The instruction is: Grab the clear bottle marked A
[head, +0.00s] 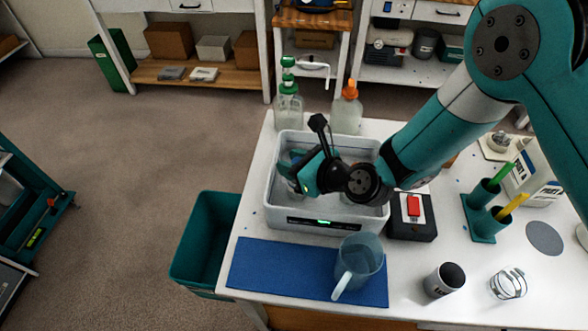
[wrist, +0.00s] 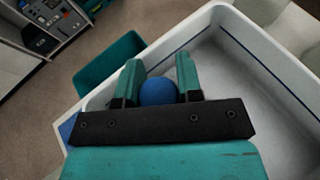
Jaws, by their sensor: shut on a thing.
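My gripper (head: 299,170) reaches into the white tub (head: 284,215) with the green display. In the wrist view, my gripper (wrist: 160,76) has its two teal fingers on either side of a round blue thing (wrist: 158,92), and it is shut on it. The blue thing looks like a cap; what is below it is hidden, and I cannot tell if it belongs to the bottle marked A. Two clear bottles stand behind the tub, one with a green pump top (head: 289,108) and one with an orange top (head: 346,113). No letter A is legible on either.
A clear pitcher (head: 361,262) stands on the blue mat (head: 270,268) in front of the tub. A black box with a red switch (head: 413,206) is right of the tub. A dark cup (head: 445,280) and a teal pen holder (head: 483,222) stand farther right. A teal bin (head: 199,236) is on the floor left.

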